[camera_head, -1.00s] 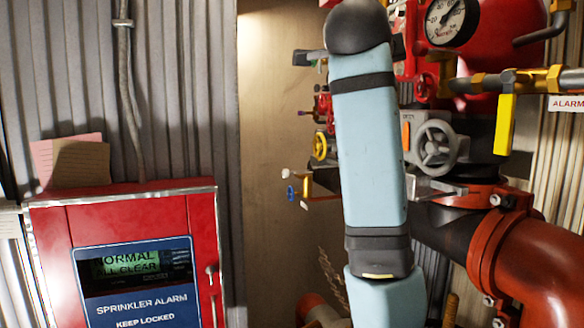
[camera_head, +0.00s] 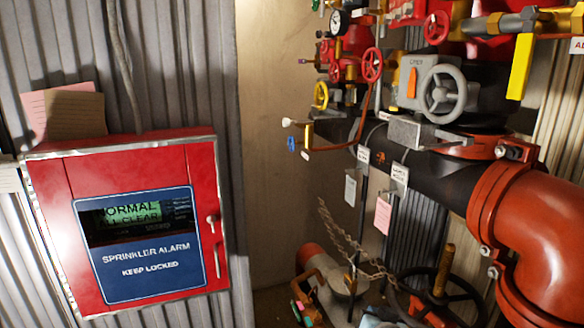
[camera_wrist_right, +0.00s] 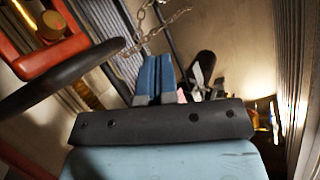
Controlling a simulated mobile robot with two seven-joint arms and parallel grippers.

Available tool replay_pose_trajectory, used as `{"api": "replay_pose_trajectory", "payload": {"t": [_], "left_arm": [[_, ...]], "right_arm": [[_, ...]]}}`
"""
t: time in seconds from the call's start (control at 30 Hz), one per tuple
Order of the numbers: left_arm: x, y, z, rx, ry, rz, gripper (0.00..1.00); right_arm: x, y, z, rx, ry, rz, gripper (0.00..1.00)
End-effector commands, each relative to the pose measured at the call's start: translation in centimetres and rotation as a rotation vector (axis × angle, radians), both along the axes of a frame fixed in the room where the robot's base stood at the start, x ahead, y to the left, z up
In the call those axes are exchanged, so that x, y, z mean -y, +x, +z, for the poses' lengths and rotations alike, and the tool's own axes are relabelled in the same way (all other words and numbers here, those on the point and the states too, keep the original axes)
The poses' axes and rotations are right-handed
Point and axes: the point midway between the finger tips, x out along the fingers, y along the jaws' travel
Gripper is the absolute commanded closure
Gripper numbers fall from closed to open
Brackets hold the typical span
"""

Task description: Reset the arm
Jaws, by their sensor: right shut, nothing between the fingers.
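My right gripper (camera_wrist_right: 154,66) shows in the right wrist view, its blue fingers closed together with nothing between them, beyond the dark wrist plate. A hanging chain and a dark wheel rim (camera_wrist_right: 60,76) appear close to it in that view. In the head view only a small light-blue piece of my right arm shows at the bottom edge; I cannot make out the fingers there. My left gripper is in neither view.
A red sprinkler alarm cabinet (camera_head: 145,225) stands at left, reading normal. At right are a grey handwheel (camera_head: 442,94), a large red pipe elbow (camera_head: 530,235) and a dark handwheel (camera_head: 470,296) low down. A chain (camera_head: 345,240) hangs beside tags. The bare wall between is open.

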Motion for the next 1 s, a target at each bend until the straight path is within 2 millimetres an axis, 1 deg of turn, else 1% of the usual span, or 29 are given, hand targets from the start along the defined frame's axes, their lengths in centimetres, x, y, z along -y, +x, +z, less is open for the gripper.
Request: {"api": "replay_pose_trajectory", "payload": {"t": [0.03,0.07,0.1,0.17,0.2,0.27,0.3,0.37,0.4,0.47,0.5,0.67,0.7,0.73,0.8,1.0], "left_arm": [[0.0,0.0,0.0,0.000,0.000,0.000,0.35],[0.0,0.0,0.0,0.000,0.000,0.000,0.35],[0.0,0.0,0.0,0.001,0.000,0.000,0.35],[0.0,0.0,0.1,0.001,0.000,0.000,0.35],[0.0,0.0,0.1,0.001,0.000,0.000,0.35],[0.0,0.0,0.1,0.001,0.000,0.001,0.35],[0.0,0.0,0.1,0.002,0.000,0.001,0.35],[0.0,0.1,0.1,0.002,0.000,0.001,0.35],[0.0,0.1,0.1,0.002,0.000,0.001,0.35],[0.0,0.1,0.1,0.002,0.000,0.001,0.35],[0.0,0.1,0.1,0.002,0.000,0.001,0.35],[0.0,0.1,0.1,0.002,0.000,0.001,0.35],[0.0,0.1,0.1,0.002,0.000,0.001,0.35],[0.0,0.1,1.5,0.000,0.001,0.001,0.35],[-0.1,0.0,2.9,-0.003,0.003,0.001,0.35],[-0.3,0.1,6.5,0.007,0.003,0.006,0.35]], "right_arm": [[0.2,-2.7,-3.5,-0.031,-0.035,0.041,1.00],[0.3,-4.0,-5.0,-0.041,-0.055,0.065,1.00],[0.4,-6.0,-7.0,-0.055,-0.078,0.100,1.00],[0.5,-9.1,-9.8,-0.076,-0.114,0.150,1.00],[0.6,-11.2,-11.5,-0.087,-0.135,0.182,1.00],[0.7,-14.2,-13.5,-0.100,-0.162,0.226,1.00],[0.7,-16.0,-14.7,-0.107,-0.179,0.251,1.00],[0.8,-18.5,-16.1,-0.118,-0.197,0.285,1.00],[0.8,-20.1,-16.9,-0.123,-0.207,0.305,1.00],[0.9,-22.3,-17.8,-0.129,-0.224,0.333,1.00],[0.9,-23.7,-18.4,-0.135,-0.231,0.350,1.00],[1.1,-29.0,-20.2,-0.151,-0.262,0.410,1.00],[1.1,-30.3,-20.5,-0.155,-0.268,0.424,1.00],[1.1,-29.8,-18.8,-0.145,-0.268,0.421,1.00],[1.1,-29.6,-17.1,-0.144,-0.268,0.418,1.00],[1.3,-29.6,-14.0,-0.147,-0.270,0.414,1.00]]}}
